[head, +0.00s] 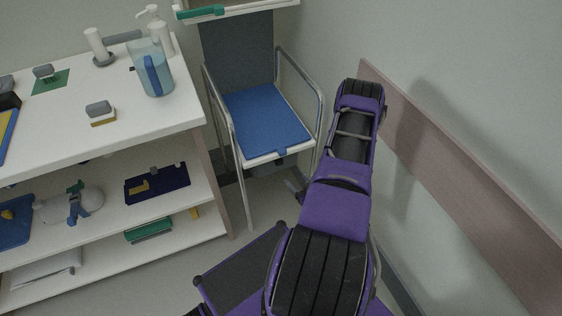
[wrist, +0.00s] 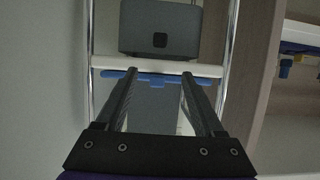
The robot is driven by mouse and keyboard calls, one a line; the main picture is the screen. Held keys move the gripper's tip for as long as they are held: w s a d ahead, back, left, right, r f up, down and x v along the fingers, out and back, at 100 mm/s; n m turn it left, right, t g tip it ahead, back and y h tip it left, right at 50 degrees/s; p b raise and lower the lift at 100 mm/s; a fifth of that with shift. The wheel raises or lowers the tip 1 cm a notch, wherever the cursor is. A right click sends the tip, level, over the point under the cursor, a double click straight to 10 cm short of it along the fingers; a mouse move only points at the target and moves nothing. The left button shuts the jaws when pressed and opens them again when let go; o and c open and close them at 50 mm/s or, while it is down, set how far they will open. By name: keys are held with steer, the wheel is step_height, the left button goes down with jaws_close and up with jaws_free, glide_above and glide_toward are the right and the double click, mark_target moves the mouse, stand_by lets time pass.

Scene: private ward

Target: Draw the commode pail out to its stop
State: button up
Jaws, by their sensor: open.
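The commode chair (head: 267,118) stands in the corner, with a blue seat pad, a pale seat frame and metal armrests. In the wrist view, which looks upside down, the grey pail (wrist: 178,27) shows beyond the pale seat rail (wrist: 205,69), under the seat. The pail is apart from the fingers. In the head view my arm hides most of the gripper, and the pail is mostly hidden under the seat.
A white shelf unit (head: 185,116) with bottles and small items stands close left of the chair. A wall with a pinkish rail (head: 455,185) runs close on the right. Some bare floor (head: 205,250) shows before the chair. A pale tray (head: 240,8) is above the chair back.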

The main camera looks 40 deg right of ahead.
mark_target(280, 161)
steer(key=b+x, duration=0.2)
steer(key=x, duration=1.4)
steer(key=shift+w+d+f+b, duration=0.1)
steer(key=shift+w+d+b, duration=0.05)
steer(key=shift+w+b, duration=0.2)
steer(key=shift+s, duration=0.1)
steer(key=shift+c, duration=0.2)
jaws_close()
